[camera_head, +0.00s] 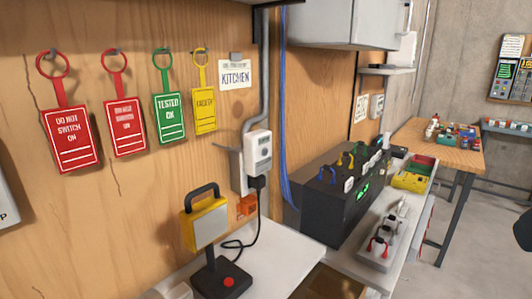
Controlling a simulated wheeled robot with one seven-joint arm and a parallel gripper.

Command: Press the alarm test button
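A white wall unit (258,150) with a small dark display and markings hangs on the wood panel at the centre. A black plug and cable hang just below it. A yellow-framed lamp (204,224) with a dark handle stands on the white bench below. At its foot is a black base with a round red button (229,282) on top. No label reading alarm is legible, so I cannot tell which part is the alarm test button. My gripper is not clearly in view.
Red, green and yellow tags (69,140) hang on the wood panel. A dark case (335,205) with coloured handles stands on the bench at centre right. A wooden table (435,140) stands farther back. Grey floor (480,200) is open at right; a dark shape cuts the right edge.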

